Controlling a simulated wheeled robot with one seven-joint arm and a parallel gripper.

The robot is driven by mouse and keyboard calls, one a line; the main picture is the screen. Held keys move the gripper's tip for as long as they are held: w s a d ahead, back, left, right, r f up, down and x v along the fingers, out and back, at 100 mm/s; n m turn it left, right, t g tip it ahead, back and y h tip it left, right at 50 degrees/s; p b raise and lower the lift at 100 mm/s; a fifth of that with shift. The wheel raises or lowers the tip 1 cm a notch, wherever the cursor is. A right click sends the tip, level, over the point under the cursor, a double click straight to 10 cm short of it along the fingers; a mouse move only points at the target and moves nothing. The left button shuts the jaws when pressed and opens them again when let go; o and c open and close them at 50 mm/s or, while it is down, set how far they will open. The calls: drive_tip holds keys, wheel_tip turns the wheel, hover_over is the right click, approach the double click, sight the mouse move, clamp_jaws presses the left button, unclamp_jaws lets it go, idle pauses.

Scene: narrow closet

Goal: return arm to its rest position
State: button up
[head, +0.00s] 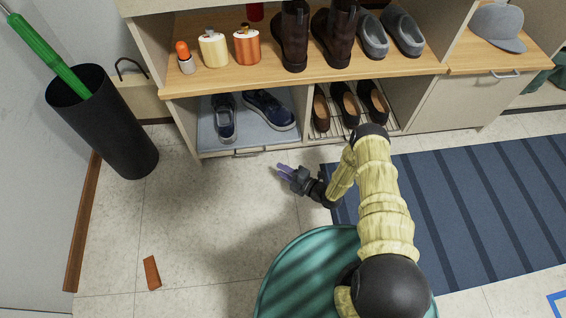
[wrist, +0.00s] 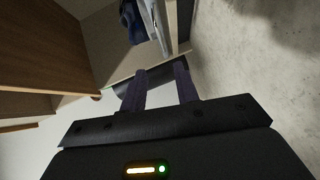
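My gripper (head: 283,170) is at the end of my bent arm, in the middle of the head view. It hangs over the pale tile floor, in front of the lower shelf. In the wrist view, my gripper's two purple fingers (wrist: 160,82) stand apart with a gap between them, and nothing shows between them. The gripper touches nothing that I can see.
A shoe cabinet (head: 300,76) runs along the back, with shoes and small bottles on it. A tray (head: 205,140) with blue shoes sits low, near my gripper. A black umbrella bin (head: 115,135) stands left. A brown wedge (head: 151,273) lies on clear floor. A striped rug (head: 480,200) lies right.

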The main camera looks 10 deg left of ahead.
drive_tip(key=w+d+r+m+h+p, duration=0.2)
drive_tip(key=w+d+r+m+h, duration=0.1)
drive_tip(key=w+r, duration=0.3)
drive_tip(key=w+d+r+m+h+p, duration=0.2)
drive_tip(key=w+d+r+m+h, duration=0.15)
drive_tip(key=r, duration=0.55)
drive_tip(key=d+r+m+g+h+p, duration=0.1)
drive_tip(key=d+r+m+h+p, duration=0.35)
drive_tip(key=r, duration=0.95)
drive_tip(key=s+d+r+m+g+h+p, duration=0.1)
drive_tip(key=s+d+r+m, duration=0.35)
drive_tip(key=r, duration=0.35)
drive_tip(key=s+d+r+m+g+h, duration=0.1)
drive_tip(key=s+d+r+m+h, duration=0.1)
drive_tip(key=s+d+r+m, duration=0.45)
drive_tip(key=s+a+r+m+g+p, duration=0.2)
drive_tip(key=s+r+m+g+p, duration=0.3)
drive_tip(key=s+r, duration=0.8)
wheel_tip(320, 180, up, 36)
drive_tip(key=s+m+t+p, duration=0.1)
drive_tip(key=t+p, duration=0.1)
drive_tip(key=p, duration=3.4)
drive_tip(key=shift+d+f, duration=0.25)
